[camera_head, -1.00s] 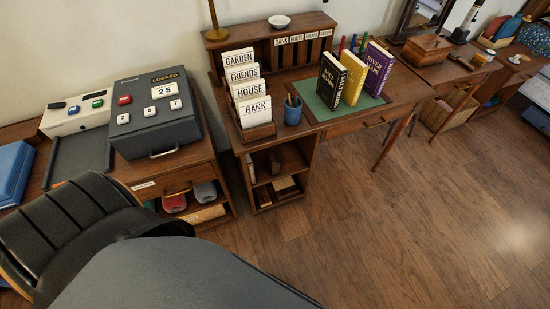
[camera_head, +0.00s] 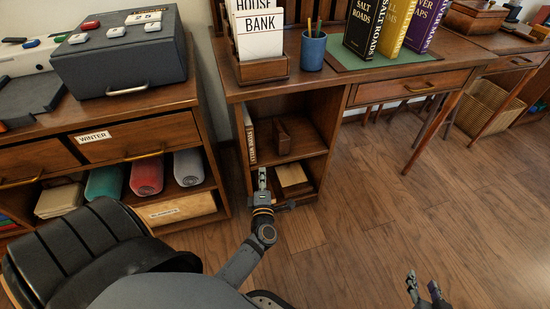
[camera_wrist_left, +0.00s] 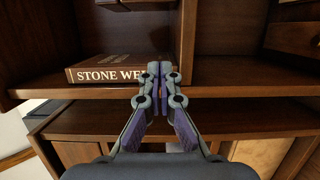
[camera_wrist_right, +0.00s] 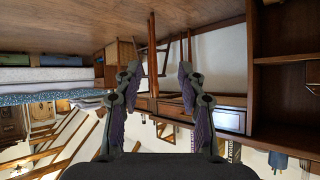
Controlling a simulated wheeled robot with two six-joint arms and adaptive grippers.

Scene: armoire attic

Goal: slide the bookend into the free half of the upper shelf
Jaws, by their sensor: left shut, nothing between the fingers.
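The wooden desk's open cubby has an upper shelf (camera_head: 310,151) and a lower one. A book titled STONE WELL (camera_head: 250,137) stands against the upper shelf's left side; its spine also shows in the left wrist view (camera_wrist_left: 112,75), which is turned sideways. The brown wooden bookend (camera_head: 283,137) stands upright on this shelf, right of the book with a gap between. My left gripper (camera_head: 262,172) is shut and empty in front of the cubby, near the shelf's front edge, apart from the bookend. My right gripper (camera_head: 424,283) is open and empty over the floor at lower right.
The lower shelf holds a pale box or books (camera_head: 293,178). A drawer cabinet (camera_head: 195,95) with rolled items stands close on the left. A letter holder (camera_head: 262,70) and a blue pencil cup (camera_head: 313,50) stand on the desk. The floor at right is clear.

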